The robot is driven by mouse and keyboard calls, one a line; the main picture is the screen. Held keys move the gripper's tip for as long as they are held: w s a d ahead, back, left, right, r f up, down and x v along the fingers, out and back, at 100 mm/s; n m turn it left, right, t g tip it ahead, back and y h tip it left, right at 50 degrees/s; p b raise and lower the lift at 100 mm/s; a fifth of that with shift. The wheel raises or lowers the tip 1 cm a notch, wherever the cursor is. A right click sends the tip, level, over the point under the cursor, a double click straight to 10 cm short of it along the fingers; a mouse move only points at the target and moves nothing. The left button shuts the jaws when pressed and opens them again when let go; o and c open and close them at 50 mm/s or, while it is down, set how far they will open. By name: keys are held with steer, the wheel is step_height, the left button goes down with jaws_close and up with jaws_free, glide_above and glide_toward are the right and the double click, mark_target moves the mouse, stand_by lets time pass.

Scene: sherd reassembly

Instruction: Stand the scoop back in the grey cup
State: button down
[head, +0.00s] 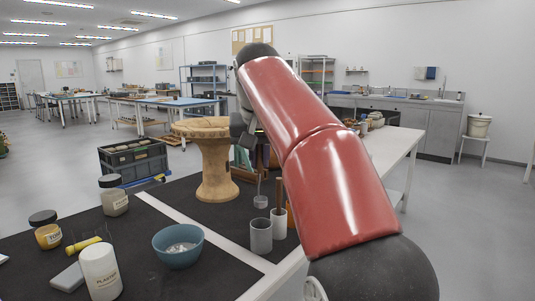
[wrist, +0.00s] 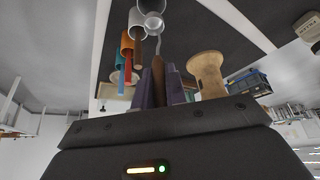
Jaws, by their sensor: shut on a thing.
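The scoop (head: 260,201) hangs bowl down in the head view, with its thin shaft rising above the bowl. My gripper (wrist: 160,82) is shut on its brown handle in the wrist view, where the metal bowl (wrist: 154,22) points away from the fingers. The grey cup (head: 261,236) stands upright on the dark mat, nearer the camera than the scoop. The bowl appears above and behind the cup, outside it. In the head view, my arm hides part of the gripper and the upper handle.
A lighter cup (head: 278,222) stands right beside the grey cup, with an orange item (head: 290,215) close by. A wooden pedestal (head: 217,165) stands behind to the left. A blue bowl (head: 178,246), a plaster jar (head: 100,272) and other jars occupy the left side.

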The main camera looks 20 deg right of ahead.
mark_target(260, 201)
steer(key=shift+f+b, duration=3.95)
steer(key=shift+f, duration=1.15)
steer(key=c, duration=1.3)
jaws_free()
steer(key=shift+c, duration=0.2)
steer(key=shift+r, duration=0.1)
steer(key=d+p+v, duration=0.1)
steer(key=p+v, duration=0.1)
steer(key=v, duration=0.5)
steer(key=shift+s+a+r, duration=0.2)
steer(key=shift+a+r, duration=0.1)
steer(key=shift+a, duration=0.2)
